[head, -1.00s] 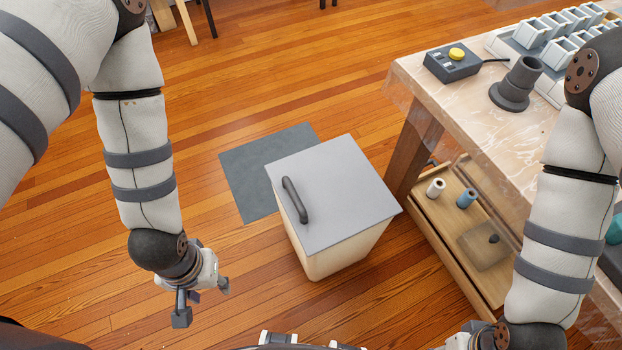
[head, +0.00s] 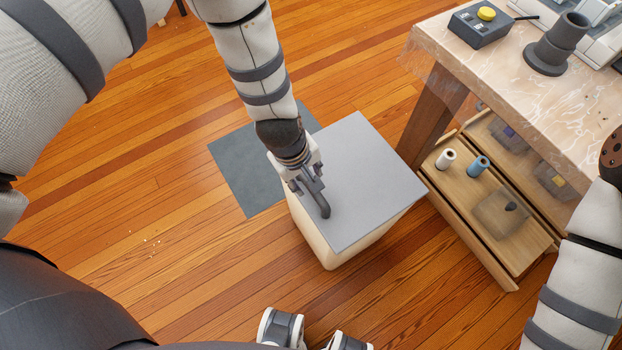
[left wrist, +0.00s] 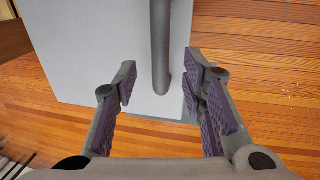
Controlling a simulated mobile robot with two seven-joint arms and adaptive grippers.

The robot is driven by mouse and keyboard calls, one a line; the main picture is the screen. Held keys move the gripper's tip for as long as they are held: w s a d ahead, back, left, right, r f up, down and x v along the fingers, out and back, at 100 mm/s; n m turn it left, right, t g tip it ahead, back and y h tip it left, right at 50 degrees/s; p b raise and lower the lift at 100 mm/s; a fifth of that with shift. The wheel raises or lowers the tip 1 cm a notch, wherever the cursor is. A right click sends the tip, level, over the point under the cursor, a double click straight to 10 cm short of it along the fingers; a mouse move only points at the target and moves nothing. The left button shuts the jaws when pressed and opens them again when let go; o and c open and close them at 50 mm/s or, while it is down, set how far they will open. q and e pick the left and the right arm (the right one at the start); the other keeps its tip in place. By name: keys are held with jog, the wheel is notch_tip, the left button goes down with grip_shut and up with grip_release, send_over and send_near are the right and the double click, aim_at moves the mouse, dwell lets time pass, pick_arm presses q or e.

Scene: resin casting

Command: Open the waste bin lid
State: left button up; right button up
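The waste bin (head: 318,239) is a cream box on the wooden floor with a flat grey lid (head: 372,180), lying closed on top. A dark bar handle (head: 325,208) stands along the lid's left side. My left gripper (head: 308,186) is over that side, at the handle. In the left wrist view the gripper (left wrist: 160,88) is open, and the end of the handle (left wrist: 160,45) lies between its fingers with a gap on both sides. In the head view the gripper hides part of the handle. My right gripper is out of view.
A workbench (head: 445,75) stands right of the bin, with a yellow-button box (head: 482,25) and a dark stepped cylinder (head: 557,45) on top. A low wooden shelf (head: 480,230) below holds two rolls. A grey mat (head: 240,175) lies behind the bin. Floor to the left is clear.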

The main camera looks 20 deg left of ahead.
pick_arm(q)
jog(key=f, duration=0.4)
jog(key=shift+w+d+f+b, duration=0.25)
jog(key=shift+w+b, duration=0.05)
jog(key=shift+b, duration=0.05)
grip_shut()
jog(key=shift+r, duration=0.1)
